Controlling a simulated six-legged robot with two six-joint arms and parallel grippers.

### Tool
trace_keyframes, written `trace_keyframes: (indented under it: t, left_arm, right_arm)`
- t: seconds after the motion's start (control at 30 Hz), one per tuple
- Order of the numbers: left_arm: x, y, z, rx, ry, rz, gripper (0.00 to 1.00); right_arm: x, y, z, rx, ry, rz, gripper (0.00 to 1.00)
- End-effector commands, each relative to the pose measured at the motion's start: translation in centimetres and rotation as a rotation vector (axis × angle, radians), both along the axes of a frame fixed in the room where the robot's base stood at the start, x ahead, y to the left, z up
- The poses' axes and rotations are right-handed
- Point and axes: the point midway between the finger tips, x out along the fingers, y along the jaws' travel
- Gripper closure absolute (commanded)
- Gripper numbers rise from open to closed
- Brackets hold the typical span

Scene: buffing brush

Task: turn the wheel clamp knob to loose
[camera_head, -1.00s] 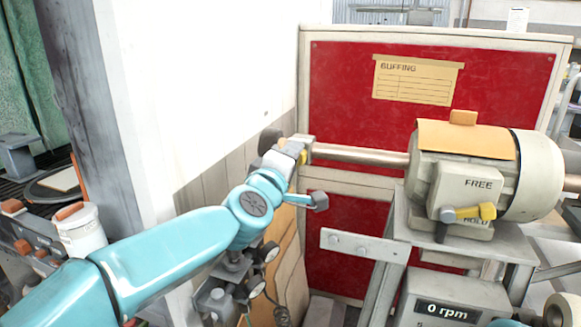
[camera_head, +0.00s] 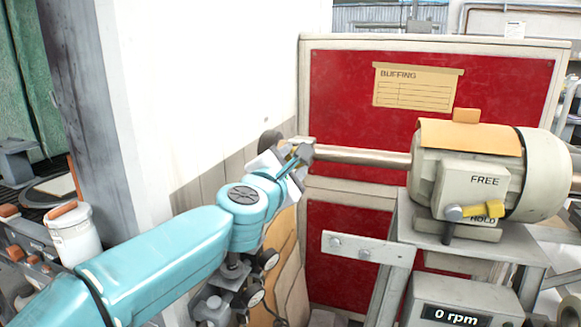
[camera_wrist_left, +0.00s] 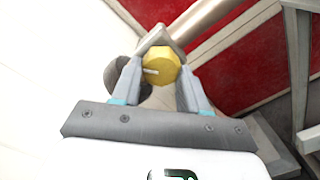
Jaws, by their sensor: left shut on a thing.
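The yellow wheel clamp knob (camera_wrist_left: 163,69) shows in the left wrist view, faceted, with a pale slot mark pointing left. My left gripper (camera_wrist_left: 158,85) is shut on it, one finger on each side. In the head view my left gripper (camera_head: 290,160) is at the left end of the motor's steel shaft (camera_head: 360,156). There the wrist and fingers hide the knob. A dark round wheel (camera_head: 271,142) sits just behind the gripper. My right gripper is not in view.
The grey motor (camera_head: 490,165) stands to the right on a metal stand, with a yellow lever (camera_head: 485,211) by the FREE and HOLD labels. A display (camera_head: 455,314) reads 0 rpm. A red panel (camera_head: 340,100) is behind the shaft, and a white wall (camera_head: 210,90) is at left.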

Motion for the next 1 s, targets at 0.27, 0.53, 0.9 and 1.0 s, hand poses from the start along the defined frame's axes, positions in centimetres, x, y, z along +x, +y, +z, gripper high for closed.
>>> trace_keyframes:
  t: [0.27,0.53,0.9,1.0]
  left_arm:
    - [0.0,-0.1,-0.3,-0.248,0.081,0.0,0.87]
    - [0.0,-0.2,-0.3,-0.49,0.161,0.0,0.87]
    - [-0.1,-0.3,-0.3,-0.756,0.247,0.0,0.87]
    - [-0.1,-0.3,-0.3,-0.803,0.262,0.0,0.87]
  right_arm:
    - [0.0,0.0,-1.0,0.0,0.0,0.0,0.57]
    - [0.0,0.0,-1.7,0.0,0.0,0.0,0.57]
    - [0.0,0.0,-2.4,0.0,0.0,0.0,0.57]
    - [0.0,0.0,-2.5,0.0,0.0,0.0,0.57]
